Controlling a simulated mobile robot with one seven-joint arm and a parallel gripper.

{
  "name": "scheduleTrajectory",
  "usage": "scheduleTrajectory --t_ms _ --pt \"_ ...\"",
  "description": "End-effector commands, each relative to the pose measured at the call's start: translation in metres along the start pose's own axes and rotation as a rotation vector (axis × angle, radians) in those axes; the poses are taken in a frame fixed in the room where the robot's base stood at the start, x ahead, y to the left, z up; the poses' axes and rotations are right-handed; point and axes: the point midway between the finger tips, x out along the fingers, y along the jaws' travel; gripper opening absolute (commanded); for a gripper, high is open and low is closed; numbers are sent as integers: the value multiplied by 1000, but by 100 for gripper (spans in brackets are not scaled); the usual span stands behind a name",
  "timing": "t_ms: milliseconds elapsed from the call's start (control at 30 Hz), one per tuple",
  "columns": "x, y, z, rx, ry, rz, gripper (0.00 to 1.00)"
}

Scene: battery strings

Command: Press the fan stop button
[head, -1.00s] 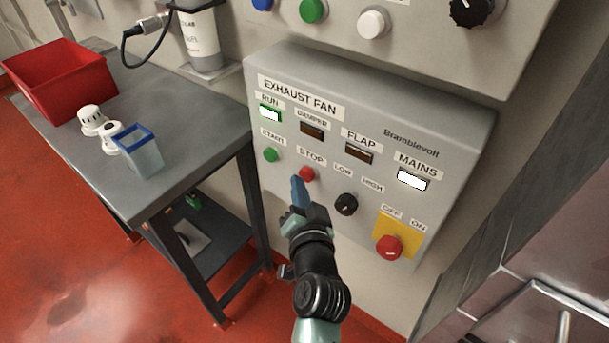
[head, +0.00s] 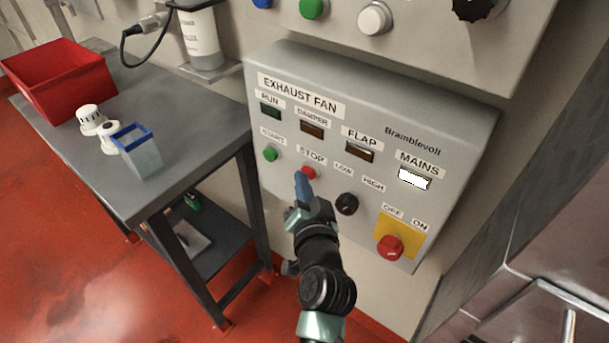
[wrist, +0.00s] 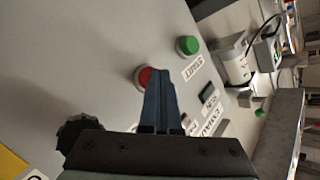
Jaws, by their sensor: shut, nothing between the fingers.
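The grey exhaust fan panel (head: 455,130) is on the wall. Its red stop button (head: 309,172) sits under the STOP label and also shows in the wrist view (wrist: 144,76). My gripper (head: 299,174) is shut and empty, its blue fingertips at the stop button and covering part of it. I cannot tell for sure whether they touch. The green start button (head: 270,154) is to the left. The RUN lamp (head: 270,110) is dark. The MAINS lamp (head: 414,179) is lit white.
A black LOW/HIGH knob (head: 346,203) is just right of my gripper. A red mains switch (head: 390,247) on a yellow plate is lower right. A grey table (head: 200,130) with a red bin (head: 60,85) stands left. Another panel (head: 430,50) is above.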

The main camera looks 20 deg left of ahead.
Motion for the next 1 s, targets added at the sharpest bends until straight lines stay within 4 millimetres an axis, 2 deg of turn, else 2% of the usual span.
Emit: scheduleTrajectory --t_ms 467,800,1000 --pt "-1 -1 -2 -1 4 1 0" --pt "-14 -10 7 -1 2 0 0" --pt "-15 -11 9 -1 3 0 0"
